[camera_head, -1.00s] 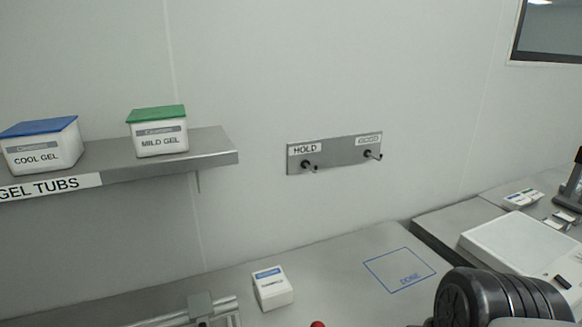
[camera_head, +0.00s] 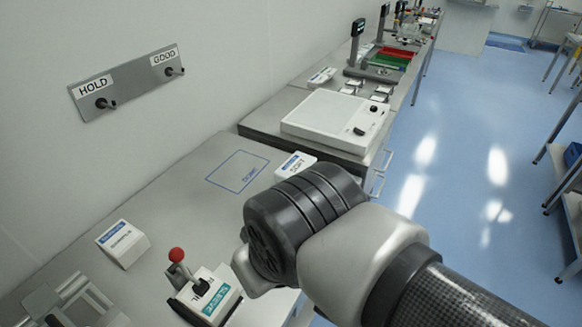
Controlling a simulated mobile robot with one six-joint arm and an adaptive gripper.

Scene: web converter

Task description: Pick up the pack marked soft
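A small white pack with a blue band (camera_head: 295,166) lies on the bench just right of the blue outlined square. Its short label looks like SOFT but is small and partly hidden behind my arm. Another white pack (camera_head: 122,243) with a blue band stands at the left of the bench; its longer word is too small to read surely. My arm crosses the lower middle of the view, in front of the bench. My gripper is not visible, so what it holds cannot be seen.
A red-knobbed lever device (camera_head: 205,295) stands at the front of the bench, close to my arm. A blue outlined square (camera_head: 238,171) on the bench is empty. A white flat device (camera_head: 335,122) sits beyond. A HOLD/GOOD peg rail (camera_head: 127,82) is on the wall.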

